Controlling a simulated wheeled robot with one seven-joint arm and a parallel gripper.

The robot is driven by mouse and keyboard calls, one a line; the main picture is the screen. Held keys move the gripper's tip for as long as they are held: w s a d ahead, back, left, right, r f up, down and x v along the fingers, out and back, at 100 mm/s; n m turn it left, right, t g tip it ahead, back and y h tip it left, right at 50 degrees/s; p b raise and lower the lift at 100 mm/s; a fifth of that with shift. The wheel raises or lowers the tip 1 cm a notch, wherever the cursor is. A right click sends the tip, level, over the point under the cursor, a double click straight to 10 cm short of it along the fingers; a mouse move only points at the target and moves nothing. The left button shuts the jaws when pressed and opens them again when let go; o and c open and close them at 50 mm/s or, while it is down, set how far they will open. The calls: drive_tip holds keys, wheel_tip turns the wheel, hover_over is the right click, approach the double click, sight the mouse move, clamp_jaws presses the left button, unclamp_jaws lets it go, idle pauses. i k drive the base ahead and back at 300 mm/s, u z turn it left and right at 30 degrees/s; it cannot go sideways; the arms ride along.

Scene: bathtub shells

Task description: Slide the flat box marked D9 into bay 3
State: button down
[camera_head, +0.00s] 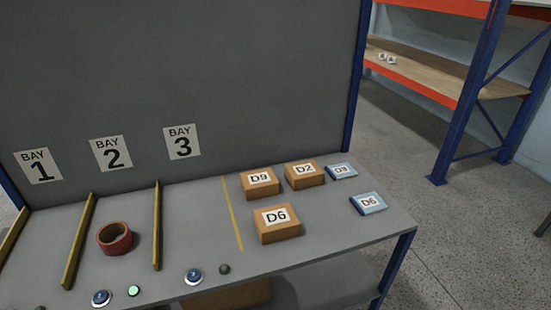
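Two flat blue boxes lie at the right end of the grey bench. The back one (342,171) has a small label that reads D9 or D3; I cannot tell which. The front one (368,203) reads D6. A taller brown carton (260,181) is clearly marked D9 and stands just right of the yellow line. The BAY 3 sign (183,141) is on the grey back panel. Below it, bay 3 (192,220) is an empty strip between a yellow divider (156,225) and the painted yellow line. My gripper is not in view.
Brown cartons D2 (304,175) and D6 (278,224) stand between the line and blue boxes. A red-brown ring (115,238) sits in bay 2. A shelf rack (450,75) stands behind right; floor between is clear.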

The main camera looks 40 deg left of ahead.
sight(257, 184)
drive_tip(key=u, duration=1.05)
drive_tip(key=i, duration=1)
drive_tip(key=u, duration=0.85)
